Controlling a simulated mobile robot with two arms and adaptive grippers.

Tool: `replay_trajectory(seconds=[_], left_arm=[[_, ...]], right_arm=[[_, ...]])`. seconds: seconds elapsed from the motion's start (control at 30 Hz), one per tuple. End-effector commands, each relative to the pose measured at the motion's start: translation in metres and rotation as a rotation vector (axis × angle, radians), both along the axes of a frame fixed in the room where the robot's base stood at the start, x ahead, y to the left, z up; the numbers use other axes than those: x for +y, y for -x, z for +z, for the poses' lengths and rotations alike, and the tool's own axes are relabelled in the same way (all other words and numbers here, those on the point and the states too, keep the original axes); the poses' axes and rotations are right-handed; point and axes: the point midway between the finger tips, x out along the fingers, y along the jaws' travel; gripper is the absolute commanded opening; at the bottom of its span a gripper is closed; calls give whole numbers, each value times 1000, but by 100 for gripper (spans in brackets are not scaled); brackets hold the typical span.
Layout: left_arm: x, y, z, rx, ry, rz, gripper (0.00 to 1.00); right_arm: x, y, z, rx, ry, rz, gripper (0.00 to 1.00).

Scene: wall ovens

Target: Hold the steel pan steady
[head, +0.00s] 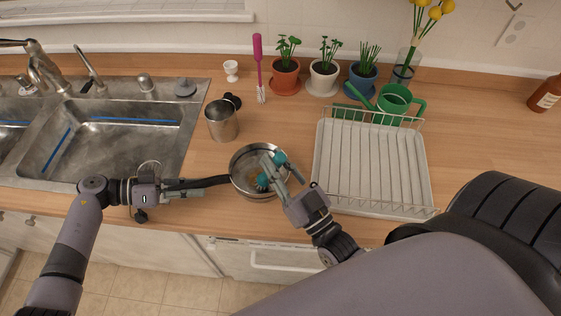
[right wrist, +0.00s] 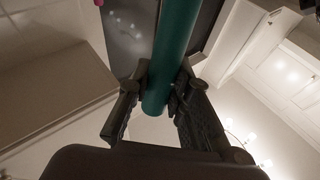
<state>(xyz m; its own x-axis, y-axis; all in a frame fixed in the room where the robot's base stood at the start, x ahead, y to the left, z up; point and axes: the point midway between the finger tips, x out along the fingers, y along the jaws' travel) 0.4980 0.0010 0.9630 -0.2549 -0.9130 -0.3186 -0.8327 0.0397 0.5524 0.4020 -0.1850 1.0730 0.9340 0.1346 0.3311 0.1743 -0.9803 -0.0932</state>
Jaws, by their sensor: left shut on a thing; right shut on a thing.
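The steel pan (head: 241,157) sits on the wooden counter between the sink and the dish rack, its black handle (head: 213,181) pointing left. My left gripper (head: 190,188) is shut on the pan's handle. My right gripper (head: 277,173) is over the pan's right side, shut on a teal brush (head: 263,182) whose lower end is inside the pan. In the right wrist view the brush's teal handle (right wrist: 172,60) stands between the two fingers. The right gripper hides part of the pan's inside; I cannot tell whether the brush touches its bottom.
A steel cup (head: 222,122) stands behind the pan. The sink (head: 105,145) is to the left, the white dish rack (head: 372,165) close on the right. Potted herbs (head: 324,75), a green watering can (head: 396,101) and a pink brush (head: 258,65) stand at the back.

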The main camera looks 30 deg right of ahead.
Motion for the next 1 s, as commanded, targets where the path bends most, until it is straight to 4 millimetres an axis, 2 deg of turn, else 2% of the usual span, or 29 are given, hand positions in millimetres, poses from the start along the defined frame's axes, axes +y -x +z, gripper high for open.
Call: replay_trajectory(seconds=[0.23, 0.53, 0.8, 1.0], left_arm=[[-1, 0, 2, -1, 3, 0, 0], [-1, 0, 2, -1, 3, 0, 0], [-1, 0, 2, -1, 3, 0, 0], [-1, 0, 2, -1, 3, 0, 0]], right_arm=[[-4, -23, 1, -3, 2, 0, 0], [-5, -34, 0, -2, 1, 0, 0], [-9, -58, 0, -2, 1, 0, 0], [-10, -67, -1, -1, 1, 1, 0]])
